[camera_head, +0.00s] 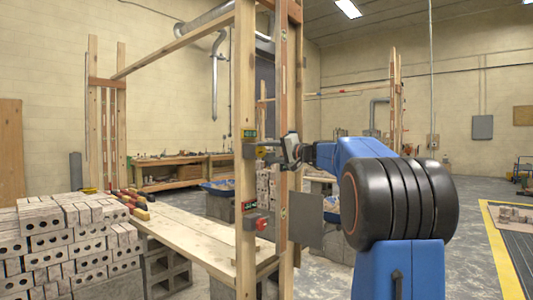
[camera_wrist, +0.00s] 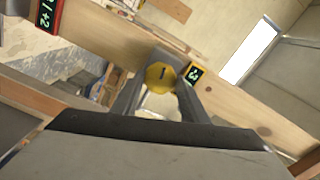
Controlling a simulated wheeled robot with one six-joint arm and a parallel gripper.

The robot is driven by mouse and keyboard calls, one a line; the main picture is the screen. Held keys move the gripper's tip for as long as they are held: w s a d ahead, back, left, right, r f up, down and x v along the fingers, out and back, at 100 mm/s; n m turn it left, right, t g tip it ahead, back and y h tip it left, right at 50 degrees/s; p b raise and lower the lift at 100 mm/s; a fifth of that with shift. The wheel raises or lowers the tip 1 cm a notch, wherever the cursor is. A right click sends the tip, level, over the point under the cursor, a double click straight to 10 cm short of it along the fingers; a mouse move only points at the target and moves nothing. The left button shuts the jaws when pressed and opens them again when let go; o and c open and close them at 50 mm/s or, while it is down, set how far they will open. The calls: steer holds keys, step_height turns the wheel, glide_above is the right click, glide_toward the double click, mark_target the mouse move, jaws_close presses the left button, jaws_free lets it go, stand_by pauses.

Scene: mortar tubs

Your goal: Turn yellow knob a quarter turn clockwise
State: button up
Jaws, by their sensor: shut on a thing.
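The yellow knob (camera_wrist: 160,76) sits on the wooden post (camera_wrist: 235,98) in the wrist view, with a short dark mark on its face. My gripper (camera_wrist: 158,84) has one finger on each side of the knob and is shut on it. In the head view, my gripper (camera_head: 272,150) reaches the upright post (camera_head: 244,90) from the right, at the upper fitting. The knob is mostly hidden there by the fingers. A small display (camera_wrist: 194,73) with green digits is beside the knob.
A red switch or knob (camera_head: 262,223) is lower on the same post. A second display (camera_wrist: 47,13) shows at upper left in the wrist view. A plank bench (camera_head: 190,232) and stacked bricks (camera_head: 70,245) stand at left. Open floor lies at right.

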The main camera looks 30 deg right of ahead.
steer(key=shift+m, duration=1.1)
steer(key=shift+f, duration=0.1)
steer(key=o, duration=1.1)
steer(key=shift+c, duration=0.2)
steer(key=shift+s, duration=0.15)
steer(key=v, duration=1.7)
steer(key=shift+d, duration=0.1)
